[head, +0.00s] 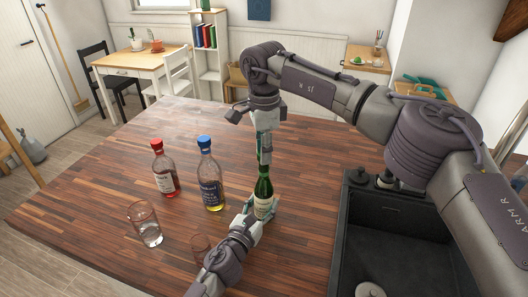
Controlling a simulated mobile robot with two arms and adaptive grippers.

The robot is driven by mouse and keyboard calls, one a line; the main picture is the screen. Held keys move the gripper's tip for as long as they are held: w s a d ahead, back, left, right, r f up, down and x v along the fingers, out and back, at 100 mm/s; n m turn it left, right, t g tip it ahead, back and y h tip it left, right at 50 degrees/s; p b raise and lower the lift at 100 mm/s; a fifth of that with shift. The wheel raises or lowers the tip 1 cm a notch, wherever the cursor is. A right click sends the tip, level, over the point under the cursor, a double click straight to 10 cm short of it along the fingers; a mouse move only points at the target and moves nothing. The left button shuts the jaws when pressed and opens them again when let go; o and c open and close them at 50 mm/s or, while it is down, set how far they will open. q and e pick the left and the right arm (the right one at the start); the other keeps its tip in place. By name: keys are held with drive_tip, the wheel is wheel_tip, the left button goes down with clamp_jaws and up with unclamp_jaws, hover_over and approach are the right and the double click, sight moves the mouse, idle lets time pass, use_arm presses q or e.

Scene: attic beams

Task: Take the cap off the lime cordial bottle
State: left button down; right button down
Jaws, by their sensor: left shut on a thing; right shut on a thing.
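A green bottle (263,187) with a pale label stands upright on the wooden counter; it looks like the lime cordial bottle, though its label is too small to read. My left gripper (261,211) is shut on its lower body, coming from the front. My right gripper (265,157) points straight down over the bottle and is shut on the cap at the top of the neck. The fingers hide most of the cap, so I cannot tell whether it is loose. Cap and bottle are in line.
A red-capped bottle (164,170) and a blue-capped bottle (210,178) stand left of the green one. A clear glass (146,226) and a small brownish glass (200,247) stand nearer the front. A dark sink (395,222) lies to the right. The counter's back left (190,118) is clear.

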use_arm(q)
drive_tip(key=shift+f, duration=0.1)
use_arm(e)
drive_tip(key=shift+r, duration=2.05)
use_arm(q)
drive_tip(key=shift+c, duration=1.6)
unclamp_jaws()
drive_tip(key=shift+s, duration=0.1)
